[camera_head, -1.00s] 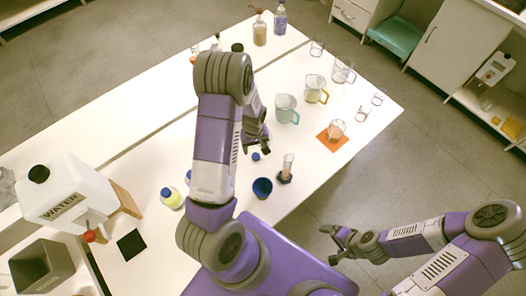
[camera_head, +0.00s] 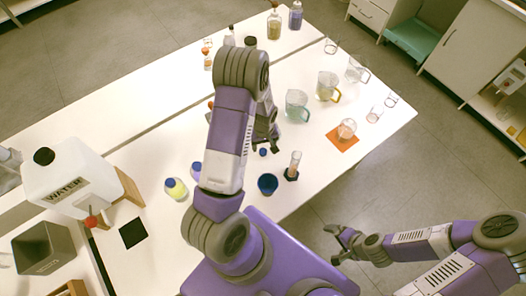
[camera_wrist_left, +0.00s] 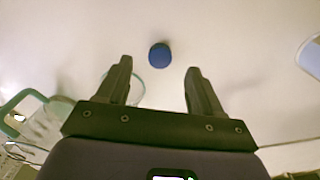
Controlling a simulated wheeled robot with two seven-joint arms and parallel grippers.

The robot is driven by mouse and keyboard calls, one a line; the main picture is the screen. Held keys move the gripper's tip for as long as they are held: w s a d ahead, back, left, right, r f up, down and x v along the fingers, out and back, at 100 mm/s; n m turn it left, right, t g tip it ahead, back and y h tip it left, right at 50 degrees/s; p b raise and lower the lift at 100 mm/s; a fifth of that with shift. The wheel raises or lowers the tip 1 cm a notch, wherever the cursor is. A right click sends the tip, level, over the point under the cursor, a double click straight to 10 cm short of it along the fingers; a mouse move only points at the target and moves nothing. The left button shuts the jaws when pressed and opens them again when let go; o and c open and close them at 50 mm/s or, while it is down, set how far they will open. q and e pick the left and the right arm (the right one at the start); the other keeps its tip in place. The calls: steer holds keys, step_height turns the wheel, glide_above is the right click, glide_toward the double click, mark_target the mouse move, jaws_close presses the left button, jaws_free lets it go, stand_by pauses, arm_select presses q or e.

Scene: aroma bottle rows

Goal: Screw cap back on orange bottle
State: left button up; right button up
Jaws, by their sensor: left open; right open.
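A small blue cap (camera_head: 263,152) lies alone on the white table, just below my left gripper (camera_head: 270,143) in the head view. In the left wrist view the cap (camera_wrist_left: 159,55) shows between the fingertips of my left gripper (camera_wrist_left: 159,70), apart from both. The left gripper is open and empty. A bottle with yellow-green contents (camera_head: 175,189) stands left of my left arm. I cannot make out an orange bottle clearly; a small reddish patch (camera_head: 211,104) shows behind the arm, mostly hidden. My right gripper (camera_head: 340,240) is open and empty, off the table's front edge.
A blue cup (camera_head: 267,184) and a small cylinder (camera_head: 294,165) stand near the front edge. Beakers (camera_head: 297,106) and an orange mat (camera_head: 340,144) are to the right. A water jug (camera_head: 70,175) stands at the left.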

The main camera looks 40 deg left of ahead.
mark_target(263, 152)
arm_select(q)
step_height(263, 152, down, 5)
steer(key=shift+a+f, duration=0.15)
stand_by(0.4)
steer(key=c, duration=1.1)
step_height(263, 152, up, 10)
steer(key=shift+p, duration=0.35)
